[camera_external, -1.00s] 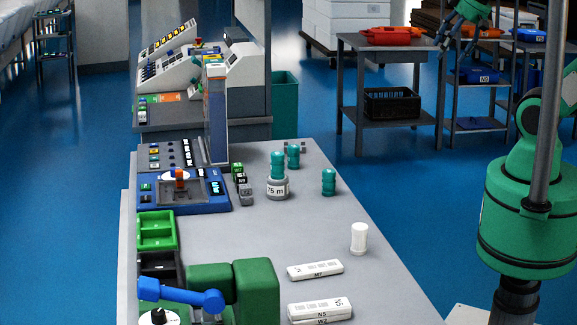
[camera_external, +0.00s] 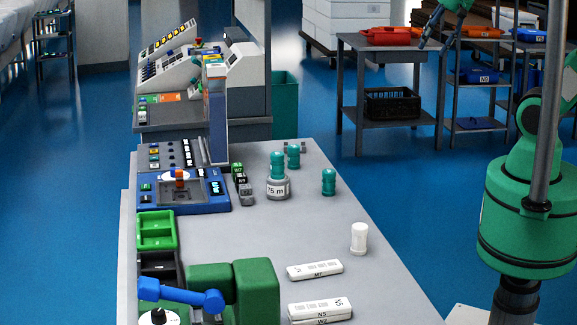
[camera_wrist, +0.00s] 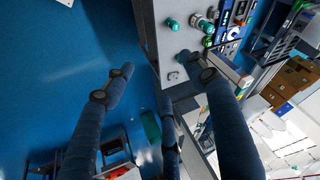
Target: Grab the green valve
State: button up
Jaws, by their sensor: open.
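Several teal-green valve-like pieces stand on the grey table. One (camera_external: 329,181) stands alone at the right, one (camera_external: 293,157) is at the back, and one (camera_external: 277,163) is on top of a grey round weight (camera_external: 277,188). I cannot tell which is the task's valve. In the wrist view, teal pieces show at the table's upper left (camera_wrist: 173,24) and lower down (camera_wrist: 185,54), the latter partly beside a finger. My gripper (camera_wrist: 165,78) is open and empty, its fingers spread. In the external view its fingers (camera_external: 431,28) are at the top right, away from the table.
The grey table (camera_external: 225,240) also holds a white cylinder (camera_external: 359,238), white labelled blocks (camera_external: 315,270), a blue console (camera_external: 185,192) and green bins (camera_external: 156,230). A side table (camera_external: 385,43) with a red tray stands behind. Blue floor is open between them.

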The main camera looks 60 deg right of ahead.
jog(key=w+a+m+y, duration=0.1)
jog(key=w+m, duration=0.2)
jog(key=w, duration=0.6)
jog(key=w+a+m, duration=0.2)
jog(key=w+m, duration=0.2)
jog(key=w, duration=0.5)
jog(key=m+g+y+p, duration=0.2)
jog(key=m, duration=1.6)
send_over(240, 164)
jog(key=s+d, duration=0.3)
jog(key=s, duration=0.1)
notch_tip(240, 164, down, 35)
jog(key=shift+w, duration=0.25)
jog(key=shift+f, duration=0.2)
jog(key=shift+b+x, duration=0.8)
jog(key=shift+x, duration=3.35)
jog(key=shift+d+f, duration=0.1)
jog(key=shift+b+x, duration=0.5)
jog(key=shift+x, duration=2.05)
